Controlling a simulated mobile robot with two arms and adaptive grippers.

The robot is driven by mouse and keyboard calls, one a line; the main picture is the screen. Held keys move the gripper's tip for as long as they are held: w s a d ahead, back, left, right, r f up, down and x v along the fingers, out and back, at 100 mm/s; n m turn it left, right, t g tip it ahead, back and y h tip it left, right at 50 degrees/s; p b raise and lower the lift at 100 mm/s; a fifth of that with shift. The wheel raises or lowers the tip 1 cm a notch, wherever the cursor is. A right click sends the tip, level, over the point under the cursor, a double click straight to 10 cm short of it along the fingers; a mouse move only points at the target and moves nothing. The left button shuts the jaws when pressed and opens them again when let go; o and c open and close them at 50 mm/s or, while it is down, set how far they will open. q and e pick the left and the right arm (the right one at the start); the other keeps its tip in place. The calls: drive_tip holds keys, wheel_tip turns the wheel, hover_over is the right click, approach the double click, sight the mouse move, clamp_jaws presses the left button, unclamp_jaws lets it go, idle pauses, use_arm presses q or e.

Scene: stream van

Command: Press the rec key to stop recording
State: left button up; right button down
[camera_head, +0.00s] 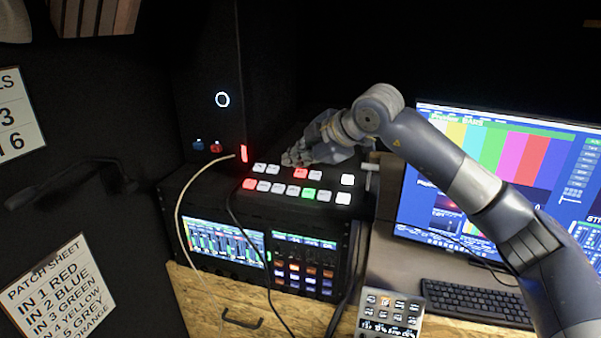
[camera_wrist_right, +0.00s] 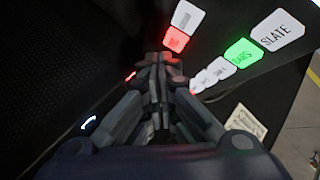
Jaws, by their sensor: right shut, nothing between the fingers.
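The black switcher panel (camera_head: 232,204) has two rows of lit keys. A red key (camera_head: 301,173) glows in the back row with a white key (camera_head: 315,175) to its right; another red key (camera_head: 249,184) is at the front row's left end. No key's rec label is readable. My right gripper (camera_head: 288,159) is shut and empty, its fingertips low over the back row, left of the back red key. In the wrist view its tips (camera_wrist_right: 160,62) are close beside a red key (camera_wrist_right: 176,40); contact cannot be told. The keys under the fingers are hidden. My left gripper is out of view.
A green BARS key (camera_wrist_right: 240,52) and white SLATE key (camera_wrist_right: 277,30) are nearby. A monitor (camera_head: 500,165) with colour bars and a keyboard (camera_head: 475,302) are at the right. A pale cable (camera_head: 180,205) hangs at the panel's left. A small keypad (camera_head: 388,312) is in front.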

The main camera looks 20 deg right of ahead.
drive_tip(key=shift+f, duration=0.1)
idle(0.8)
drive_tip(key=shift+f+b, duration=0.35)
drive_tip(key=shift+b, duration=0.2)
drive_tip(key=shift+w+d+f+b, duration=0.1)
drive_tip(key=shift+w+f+b, duration=0.05)
drive_tip(key=shift+f+b, duration=0.3)
idle(0.4)
drive_tip(key=shift+r, duration=0.1)
drive_tip(key=shift+s+r+p, duration=0.2)
drive_tip(key=shift+r+p, duration=0.1)
drive_tip(key=shift+r, duration=0.5)
drive_tip(key=shift+r, duration=0.1)
drive_tip(key=r, duration=0.1)
drive_tip(key=r+p, duration=0.1)
drive_tip(key=r, duration=0.1)
drive_tip(key=s+a+r+p, duration=0.1)
drive_tip(key=shift+r, duration=0.3)
idle(0.7)
